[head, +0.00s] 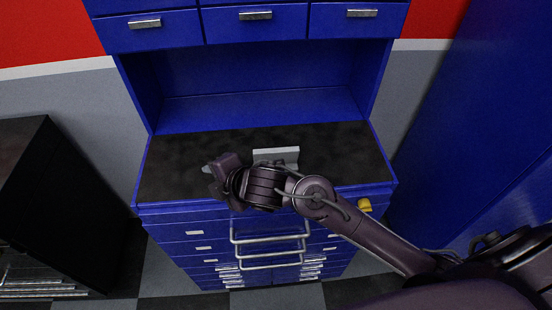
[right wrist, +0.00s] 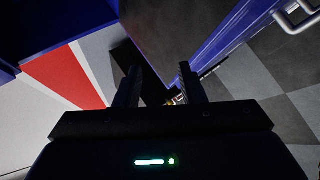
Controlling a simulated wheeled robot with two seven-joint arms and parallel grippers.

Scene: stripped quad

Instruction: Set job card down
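A pale grey flat piece (head: 276,155) is on the dark worktop (head: 330,145) of the blue cabinet, partly hidden by my right arm. I cannot tell whether it is the job card or a holder. My right gripper (head: 211,170) is over the left part of the worktop, left of the pale piece and apart from it. In the right wrist view my right gripper (right wrist: 160,88) has its two fingers well apart, with no card visible between them. My left gripper is not in view.
Blue drawers (head: 255,22) hang above the worktop recess. Handle bars (head: 270,239) stick out below its front edge. A yellow object (head: 364,205) is at the front right edge. A black cabinet (head: 50,210) stands left, a tall blue panel (head: 480,110) right. The worktop's right part is clear.

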